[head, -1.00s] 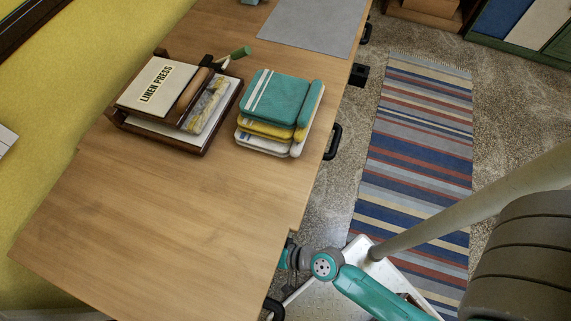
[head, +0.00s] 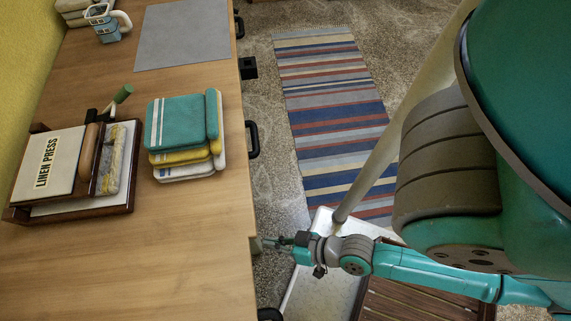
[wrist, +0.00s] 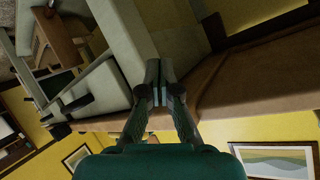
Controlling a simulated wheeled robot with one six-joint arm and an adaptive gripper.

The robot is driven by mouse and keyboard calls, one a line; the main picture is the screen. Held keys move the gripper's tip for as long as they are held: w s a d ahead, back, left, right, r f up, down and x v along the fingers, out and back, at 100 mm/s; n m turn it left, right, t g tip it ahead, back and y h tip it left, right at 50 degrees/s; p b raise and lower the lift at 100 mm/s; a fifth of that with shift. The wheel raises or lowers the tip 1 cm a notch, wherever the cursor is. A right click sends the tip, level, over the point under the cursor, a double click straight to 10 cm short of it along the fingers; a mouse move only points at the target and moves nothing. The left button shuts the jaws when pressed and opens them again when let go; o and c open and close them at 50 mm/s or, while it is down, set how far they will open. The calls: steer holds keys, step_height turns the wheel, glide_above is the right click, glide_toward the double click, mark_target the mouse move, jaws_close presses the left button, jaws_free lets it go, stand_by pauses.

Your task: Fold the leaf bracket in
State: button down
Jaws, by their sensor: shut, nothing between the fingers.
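My gripper (head: 272,241) is at the table's right edge in the head view, low beside a small step in that edge. Its fingertips are partly lost against the edge there. In the wrist view my gripper (wrist: 159,78) has its fingers together with nothing between them. The tips are close to a pale grey-green beam (wrist: 122,40) and a brown wooden board (wrist: 235,85). I cannot tell whether they touch. The leaf bracket is not clearly identifiable; the tabletop hides what lies under the edge in the head view.
A striped rug (head: 335,115) lies on the floor.

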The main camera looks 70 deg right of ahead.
step_height(320, 180, up, 5)
steer(key=s+d+n+t+h, duration=0.1)
steer(key=s+d, duration=0.1)
steer(key=shift+s, duration=0.4)
steer(key=shift+w, duration=0.1)
stand_by(0.3)
steer(key=w+a+f+m+g+y, duration=0.25)
steer(key=w+a+f+y, duration=0.35)
steer(key=w+a+f, duration=0.65)
steer(key=w+a+r+g+y, duration=0.2)
steer(key=w+a+r+y, duration=0.1)
steer(key=a, duration=0.5)
steer(key=w+a+r+g+y, duration=0.2)
steer(key=w+a+r+y, duration=0.1)
steer(key=w+a+y, duration=0.3)
steer(key=shift+w+a+r+y, duration=0.15)
steer(key=shift+w+a+y, duration=0.15)
steer(key=shift+w+a, duration=1.15)
steer(key=shift+s+a+n+g, duration=0.25)
steer(key=shift+s+a, duration=0.1)
steer(key=shift+s, duration=0.05)
steer(key=x, duration=1)
